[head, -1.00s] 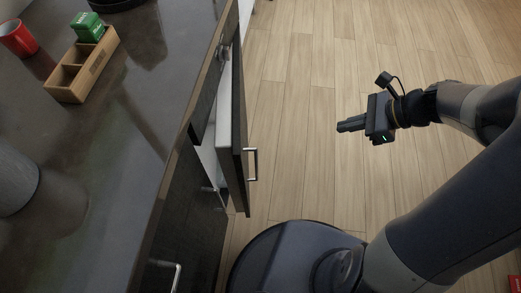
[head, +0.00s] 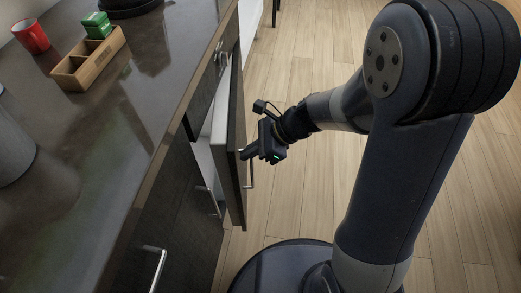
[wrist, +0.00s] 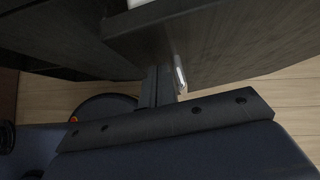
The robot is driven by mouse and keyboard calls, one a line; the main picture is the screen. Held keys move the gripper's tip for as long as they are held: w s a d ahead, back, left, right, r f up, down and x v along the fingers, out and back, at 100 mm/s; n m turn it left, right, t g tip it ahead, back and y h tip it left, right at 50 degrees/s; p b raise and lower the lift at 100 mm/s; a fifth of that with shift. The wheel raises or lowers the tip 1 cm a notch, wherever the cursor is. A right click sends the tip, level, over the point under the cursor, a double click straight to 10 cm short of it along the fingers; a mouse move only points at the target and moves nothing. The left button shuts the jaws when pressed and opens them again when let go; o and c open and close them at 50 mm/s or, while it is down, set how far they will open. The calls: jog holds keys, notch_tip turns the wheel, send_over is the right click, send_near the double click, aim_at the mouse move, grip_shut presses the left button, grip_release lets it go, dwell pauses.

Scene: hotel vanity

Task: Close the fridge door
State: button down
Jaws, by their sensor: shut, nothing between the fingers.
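The fridge door (head: 231,135) is a dark panel with a white inner side, standing ajar from the dark cabinet front under the counter. Its metal handle (head: 248,172) is on the outer face, partly hidden by my gripper.
The dark counter (head: 130,130) runs along the left. It bears a wooden box (head: 88,64), a green packet (head: 97,26), a red mug (head: 32,38) and a grey cylinder (head: 12,150). Another cabinet handle (head: 155,268) sticks out at the front. The wooden floor (head: 440,190) at right is open.

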aim_at(211, 150)
jog(key=shift+a, duration=0.15)
jog(key=a, duration=0.3)
jog(key=a+m+t, duration=0.1)
jog(key=a, duration=0.2)
jog(key=a+m, duration=0.1)
jog(key=a, duration=0.2)
jog(key=shift+s+t, duration=0.3)
jog(key=shift+s, duration=0.1)
jog(key=shift+a+r+m, duration=0.2)
jog(key=shift+a+m, duration=0.1)
jog(key=shift+a, duration=0.1)
